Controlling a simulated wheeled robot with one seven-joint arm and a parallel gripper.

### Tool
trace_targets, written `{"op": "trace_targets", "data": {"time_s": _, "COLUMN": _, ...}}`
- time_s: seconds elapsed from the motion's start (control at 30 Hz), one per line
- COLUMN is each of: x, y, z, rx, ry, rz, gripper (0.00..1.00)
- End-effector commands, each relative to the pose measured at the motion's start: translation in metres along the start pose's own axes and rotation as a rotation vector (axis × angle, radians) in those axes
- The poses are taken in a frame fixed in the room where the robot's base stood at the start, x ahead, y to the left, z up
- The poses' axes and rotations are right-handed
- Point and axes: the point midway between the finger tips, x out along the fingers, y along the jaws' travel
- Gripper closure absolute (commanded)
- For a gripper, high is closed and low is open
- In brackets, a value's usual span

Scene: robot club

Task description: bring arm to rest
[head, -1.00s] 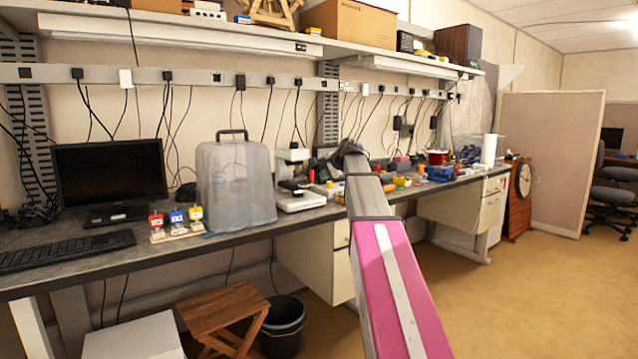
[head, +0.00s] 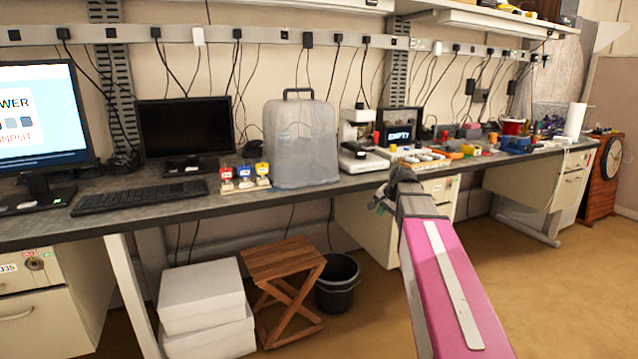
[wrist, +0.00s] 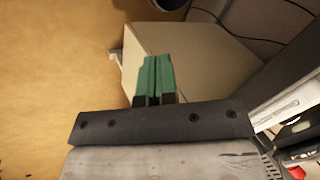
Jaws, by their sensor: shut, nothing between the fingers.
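My pink and grey arm reaches forward from the lower right of the head view, in front of the workbench. My gripper (head: 382,207) is at its far end, just off the bench's front edge and below the top, partly hidden by my wrist. In the wrist view my gripper (wrist: 154,80) shows two green fingers pressed together with nothing between them. Behind the fingers is a pale drawer cabinet (wrist: 205,65) under the bench.
The workbench (head: 215,203) runs across the view. On it stand a grey translucent cover (head: 300,145), a microscope (head: 360,140) and monitors (head: 197,128). Below are a wooden stool (head: 283,265), a black bin (head: 337,285) and white boxes (head: 203,295). The floor at right is open.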

Motion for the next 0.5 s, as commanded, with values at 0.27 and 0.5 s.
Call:
{"op": "trace_targets", "data": {"time_s": 0.27, "x": 0.066, "y": 0.076, "z": 0.090, "rx": -0.226, "ry": -0.099, "rz": 0.154, "gripper": 1.00}}
{"op": "trace_targets", "data": {"time_s": 0.5, "x": 0.102, "y": 0.141, "z": 0.164, "rx": -0.431, "ry": -0.202, "rz": 0.271, "gripper": 1.00}}
